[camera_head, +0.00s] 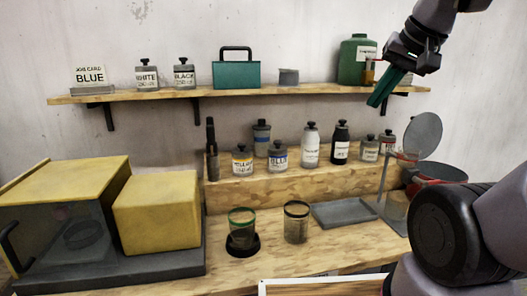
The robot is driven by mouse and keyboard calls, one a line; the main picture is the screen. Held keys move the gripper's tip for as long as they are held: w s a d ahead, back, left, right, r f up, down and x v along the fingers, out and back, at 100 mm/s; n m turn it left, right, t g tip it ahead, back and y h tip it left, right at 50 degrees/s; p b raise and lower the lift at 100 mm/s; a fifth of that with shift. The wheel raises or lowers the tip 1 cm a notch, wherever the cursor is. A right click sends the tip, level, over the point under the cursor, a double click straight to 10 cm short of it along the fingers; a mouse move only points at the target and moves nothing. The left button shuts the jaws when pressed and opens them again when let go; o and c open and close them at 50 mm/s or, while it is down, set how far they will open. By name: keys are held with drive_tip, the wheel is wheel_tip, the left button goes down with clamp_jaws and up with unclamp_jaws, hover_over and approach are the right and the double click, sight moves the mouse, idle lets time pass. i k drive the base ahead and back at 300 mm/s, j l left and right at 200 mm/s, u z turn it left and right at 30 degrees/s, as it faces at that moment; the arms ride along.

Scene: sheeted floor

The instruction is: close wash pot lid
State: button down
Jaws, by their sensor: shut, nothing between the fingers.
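My gripper (376,100) is up and left of the lid, in front of the right part of the shelf. Its green fingers are shut, point down and left, and hold nothing. It appears apart from the lid.
The wall shelf (310,88) holds a green jug (355,60) close behind my gripper. Several bottles stand on the raised step below. A grey tray (343,214) and two glass jars (296,222) are on the bench; a yellow box (157,213) is left.

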sight(423, 136)
drive_tip(key=k+l+z, duration=0.25)
drive_tip(key=i+l+z, duration=0.2)
drive_tip(key=l, duration=0.2)
drive_tip(key=i+l+z, duration=0.15)
drive_tip(key=l, duration=0.2)
drive_tip(key=i+l+u, duration=0.4)
drive_tip(key=l, duration=0.25)
drive_tip(key=i+l+u, duration=0.2)
drive_tip(key=l, duration=0.15)
drive_tip(key=k, duration=0.1)
